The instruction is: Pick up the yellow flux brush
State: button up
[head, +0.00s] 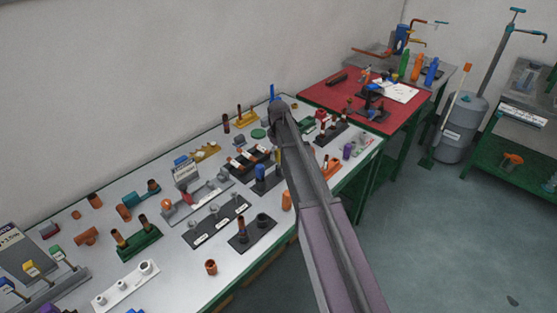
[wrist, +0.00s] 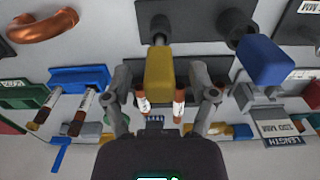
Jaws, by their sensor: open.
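A yellow block-shaped piece (wrist: 159,72), which appears to be the yellow flux brush, shows in the middle of the wrist view beside a dark peg and plate. My gripper (wrist: 161,82) is open, with one finger on each side of the yellow piece in the picture. I see no clear contact, and the depth between them cannot be told. Two brown-and-white sticks show just below it, between the fingers.
A similar blue piece (wrist: 266,61) stands close on the right; it also shows in the head view (head: 260,172). A blue rack (wrist: 80,78) with sticks lies left, and a copper elbow (wrist: 42,27) upper left. The white bench (head: 78,237) is crowded. A red table (head: 335,97) stands behind.

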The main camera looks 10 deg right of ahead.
jog(key=shift+c, duration=0.2)
dwell(0.3)
grip_shut()
jog(key=shift+r, duration=0.15)
notch_tip(320, 180, up, 10)
jog(key=p, duration=1)
dwell(0.8)
